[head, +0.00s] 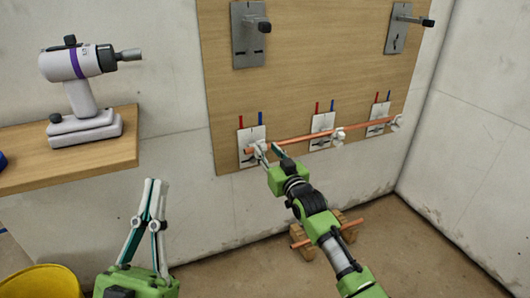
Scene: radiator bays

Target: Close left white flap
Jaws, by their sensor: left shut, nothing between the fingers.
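Three white plates hold a copper pipe (305,138) on the wooden panel. The left white plate (251,135) is at the pipe's left end. Its small white flap is hard to tell apart from the fingertips in front of it, so I cannot tell how far it is open. My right gripper (268,149) is at this plate, just below the pipe, with its fingers apart. I cannot tell whether it touches the flap. My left gripper (155,184) is shut and empty, pointing up, well left of the panel. White clips show at the middle plate (322,122) and right plate (378,113).
A wooden shelf (60,161) at the left carries a white and purple tool (82,85). Grey brackets (248,50) (396,32) stick out from the upper panel. A yellow bucket (42,284) stands at lower left. Wooden blocks with a copper pipe (304,241) lie below.

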